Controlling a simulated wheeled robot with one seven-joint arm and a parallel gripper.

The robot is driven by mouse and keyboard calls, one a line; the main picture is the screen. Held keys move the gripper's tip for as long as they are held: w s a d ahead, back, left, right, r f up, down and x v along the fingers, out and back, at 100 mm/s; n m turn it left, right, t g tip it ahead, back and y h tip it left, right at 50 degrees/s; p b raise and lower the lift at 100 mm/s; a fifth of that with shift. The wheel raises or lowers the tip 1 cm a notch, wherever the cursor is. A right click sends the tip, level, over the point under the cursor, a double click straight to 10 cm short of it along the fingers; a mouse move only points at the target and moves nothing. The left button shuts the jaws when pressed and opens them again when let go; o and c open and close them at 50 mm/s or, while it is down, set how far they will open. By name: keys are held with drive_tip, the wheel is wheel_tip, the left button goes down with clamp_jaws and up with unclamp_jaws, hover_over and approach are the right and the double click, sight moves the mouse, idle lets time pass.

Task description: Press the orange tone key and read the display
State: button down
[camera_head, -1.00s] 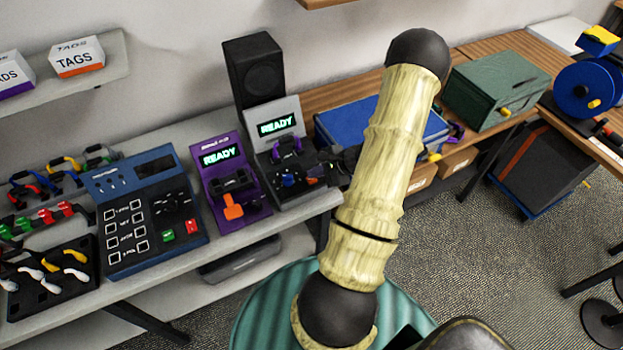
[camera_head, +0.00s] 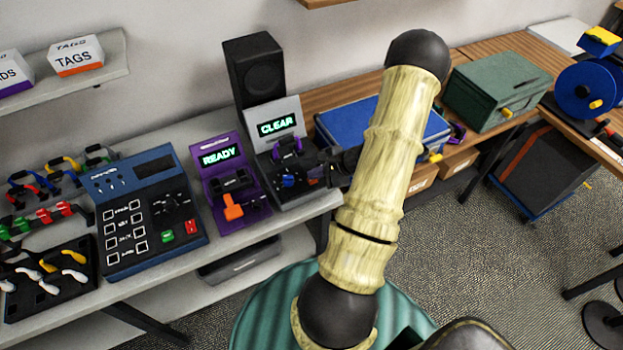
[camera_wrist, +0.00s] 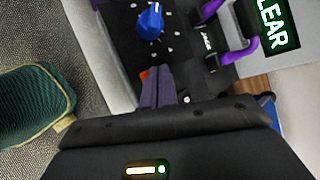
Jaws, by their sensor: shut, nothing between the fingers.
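The grey and black tester (camera_head: 286,150) stands on the left bench, and its display (camera_head: 277,124) reads "CLEAR" in lit letters. The end of the display (camera_wrist: 275,20) also shows in the wrist view. A small patch of the orange tone key (camera_wrist: 145,73) shows beside my fingertips, which hide most of it. My gripper (camera_wrist: 157,72) is shut and empty, with its tips over or against the key; I cannot tell if they press it. In the head view my gripper is dark and partly hidden by my arm.
A blue knob (camera_wrist: 151,20) and a purple lead (camera_wrist: 237,48) are close to my fingers on the tester. A purple device (camera_head: 234,184) with an orange clip and a "READY" display stands left of it. A blue case (camera_head: 345,124) lies to the right, behind my arm.

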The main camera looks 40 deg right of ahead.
drive_tip(key=shift+s+f, duration=0.1)
drive_tip(key=shift+s, duration=0.1)
drive_tip(key=shift+w, duration=0.1)
idle(0.4)
drive_tip(key=shift+w+r, duration=0.1)
drive_tip(key=shift+r, duration=0.7)
drive_tip(key=shift+r+p, duration=1.45)
drive_tip(key=shift+r, duration=1.1)
drive_tip(key=shift+f, duration=0.1)
